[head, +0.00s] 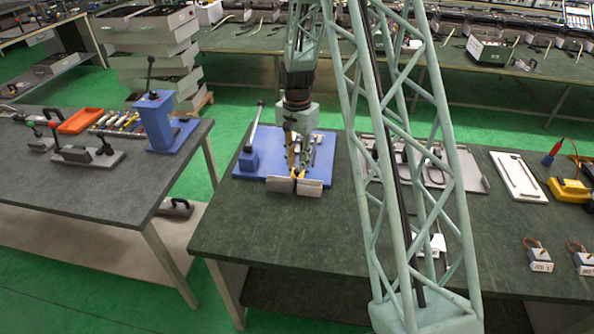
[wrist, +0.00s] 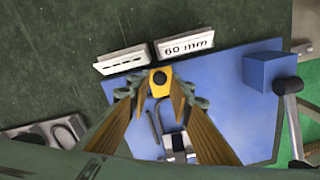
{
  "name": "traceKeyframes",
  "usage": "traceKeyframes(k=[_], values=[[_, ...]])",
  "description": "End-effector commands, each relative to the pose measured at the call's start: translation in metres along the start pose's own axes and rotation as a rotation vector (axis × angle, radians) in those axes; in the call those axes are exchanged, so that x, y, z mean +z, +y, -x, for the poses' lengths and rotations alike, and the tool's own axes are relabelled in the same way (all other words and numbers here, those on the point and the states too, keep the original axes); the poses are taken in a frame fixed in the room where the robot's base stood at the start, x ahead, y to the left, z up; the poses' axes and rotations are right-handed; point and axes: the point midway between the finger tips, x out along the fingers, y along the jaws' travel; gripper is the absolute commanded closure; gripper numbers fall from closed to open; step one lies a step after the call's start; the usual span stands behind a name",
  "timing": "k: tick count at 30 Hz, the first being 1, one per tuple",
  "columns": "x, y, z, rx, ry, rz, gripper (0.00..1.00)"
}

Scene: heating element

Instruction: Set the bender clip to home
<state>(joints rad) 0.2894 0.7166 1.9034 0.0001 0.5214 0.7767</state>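The blue bender base (head: 262,172) lies on the dark green table, with a lever at its left in the head view; in the wrist view the base (wrist: 225,90) has a blue block and the lever at right. A yellow piece with a dark hole (wrist: 159,81), likely the bender clip, sits at the base edge beside two metal plates (wrist: 185,45), one marked 60 mm. My gripper (head: 297,160) points down over the base. In the wrist view its fingertips (wrist: 158,92) stand on either side of the yellow piece. Whether they touch it is unclear.
A lever handle (head: 256,125) rises left of my gripper. A grey tray (head: 470,170) with parts lies to the right, partly behind my green lattice structure. Farther right are a white tray (head: 518,177) and a yellow meter (head: 568,190). The front left table (head: 240,235) is clear.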

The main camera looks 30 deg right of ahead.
Motion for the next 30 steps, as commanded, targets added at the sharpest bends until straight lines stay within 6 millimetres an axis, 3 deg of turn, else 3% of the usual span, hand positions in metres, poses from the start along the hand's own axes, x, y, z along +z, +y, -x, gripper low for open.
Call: traceKeyframes(k=[10, 25, 30], values=[[0.0, 0.0, -0.031, 0.001, -0.001, 0.0, 0.8], [0.0, 0.0, -0.037, 0.0, 0.0, 0.0, 0.8], [0.0, 0.0, -0.037, 0.0, 0.0, 0.0, 0.96]])
